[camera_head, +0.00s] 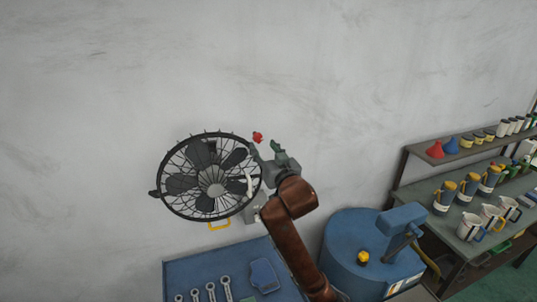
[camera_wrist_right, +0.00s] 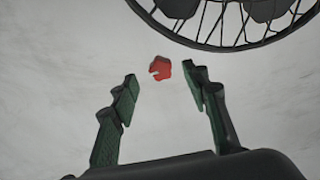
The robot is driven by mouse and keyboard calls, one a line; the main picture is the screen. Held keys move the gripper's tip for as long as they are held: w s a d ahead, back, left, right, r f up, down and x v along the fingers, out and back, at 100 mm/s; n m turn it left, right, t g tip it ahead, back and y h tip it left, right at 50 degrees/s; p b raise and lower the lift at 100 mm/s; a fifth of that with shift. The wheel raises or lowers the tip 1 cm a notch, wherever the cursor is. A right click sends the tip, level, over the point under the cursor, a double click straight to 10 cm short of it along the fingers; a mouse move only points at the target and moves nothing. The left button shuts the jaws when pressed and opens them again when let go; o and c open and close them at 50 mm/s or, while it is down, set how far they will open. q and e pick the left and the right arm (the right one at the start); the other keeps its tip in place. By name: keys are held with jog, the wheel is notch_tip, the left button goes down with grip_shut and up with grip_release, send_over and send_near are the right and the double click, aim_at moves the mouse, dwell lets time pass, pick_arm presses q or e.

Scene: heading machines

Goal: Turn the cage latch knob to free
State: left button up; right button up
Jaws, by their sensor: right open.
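The cage latch knob (camera_head: 257,137) is small and red, at the upper right rim of the round black fan cage (camera_head: 166,170) on the wall. In the right wrist view the red knob (camera_wrist_right: 160,69) shows beyond and between the fingertips, apart from both, with the cage rim (camera_wrist_right: 222,47) above right. My right gripper (camera_head: 265,147) is open and empty, just below and right of the knob; its green-padded fingers (camera_wrist_right: 160,86) are spread wide in the wrist view. My left gripper is not in view.
A blue bench (camera_head: 200,270) with several wrenches (camera_head: 211,291) stands below the fan. A blue drum-shaped machine (camera_head: 345,235) is right of my arm. A shelf (camera_head: 420,190) with jugs and funnels stands at the far right. The wall around the knob is bare.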

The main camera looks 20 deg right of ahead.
jog(key=shift+s, duration=2.2)
